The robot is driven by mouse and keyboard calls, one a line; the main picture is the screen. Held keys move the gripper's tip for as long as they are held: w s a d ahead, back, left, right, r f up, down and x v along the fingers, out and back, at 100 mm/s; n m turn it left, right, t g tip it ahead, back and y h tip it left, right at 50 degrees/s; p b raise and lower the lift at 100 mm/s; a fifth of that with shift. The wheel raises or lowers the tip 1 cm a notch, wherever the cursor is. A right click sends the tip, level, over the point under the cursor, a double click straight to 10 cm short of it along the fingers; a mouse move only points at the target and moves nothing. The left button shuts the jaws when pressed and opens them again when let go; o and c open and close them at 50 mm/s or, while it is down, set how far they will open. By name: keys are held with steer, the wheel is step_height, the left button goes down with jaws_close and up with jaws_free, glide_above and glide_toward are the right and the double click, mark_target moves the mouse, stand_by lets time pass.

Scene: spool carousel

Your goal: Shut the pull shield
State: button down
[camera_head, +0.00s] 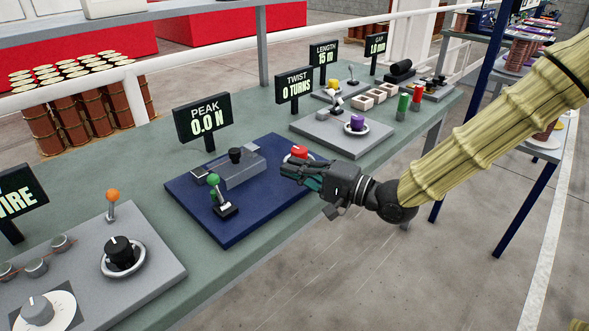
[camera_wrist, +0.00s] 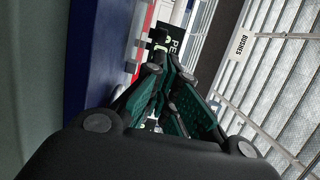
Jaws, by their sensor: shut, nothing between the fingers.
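The pull tester stands on a dark blue base plate (camera_head: 232,226) in the head view, beside the sign (camera_head: 203,121) reading PEAK 0.0 N. On the plate are a grey block (camera_head: 240,170) with a black knob (camera_head: 235,155), a green-knobbed lever (camera_head: 214,192) and a red button (camera_head: 299,152). I cannot make out clearly which part is the pull shield. My gripper (camera_head: 290,172) is shut and empty, beside the red button at the plate's right end. In the wrist view the green-padded fingers (camera_wrist: 160,85) are together, with the blue plate (camera_wrist: 88,55) to their left.
A grey panel (camera_head: 165,270) with an orange-knobbed lever (camera_head: 113,196) and dials lies at the near left. Another grey panel (camera_head: 335,135) with a purple knob (camera_head: 357,122) lies beyond. Signs stand along the back edge. Open floor lies right of the table.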

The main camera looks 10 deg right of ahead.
mark_target(255, 163)
steer(key=x, duration=1.1)
steer(key=shift+w+a, duration=0.15)
